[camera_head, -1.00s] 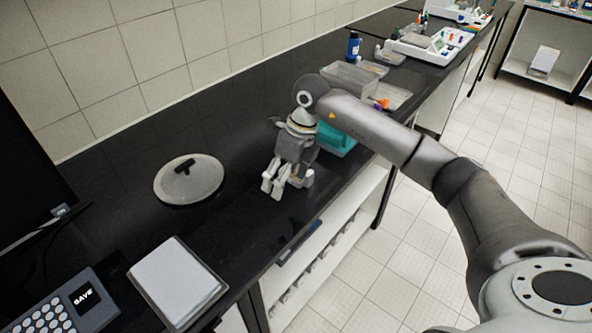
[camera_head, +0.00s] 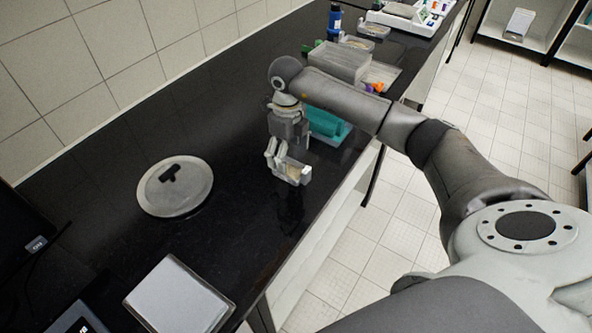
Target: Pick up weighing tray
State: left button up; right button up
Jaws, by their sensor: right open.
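A small pale tray (camera_head: 293,173), which looks like the weighing tray, is on the black bench near its front edge. My right gripper (camera_head: 286,169) points down over the bench at this tray, with its jaws open. Its fingers are right at the tray and partly cover it; I cannot tell whether they touch it. My left gripper is not in view.
A round lid with a black handle (camera_head: 175,186) lies left of the gripper. A flat pale plate (camera_head: 180,296) is at the front. A teal box (camera_head: 326,124), a clear bin (camera_head: 340,62) and a blue bottle (camera_head: 335,20) stand behind. Bare bench surrounds the lid.

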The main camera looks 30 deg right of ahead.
aim_at(288, 171)
notch_tip(288, 171, down, 4)
jog(key=shift+w+a+f+p, duration=0.1)
jog(key=shift+f+p, duration=0.1)
jog(key=shift+p, duration=0.95)
jog(key=shift+f, duration=0.35)
jog(key=shift+c, duration=1.7)
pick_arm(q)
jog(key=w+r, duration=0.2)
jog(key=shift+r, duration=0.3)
pick_arm(e)
jog(key=c, duration=0.5)
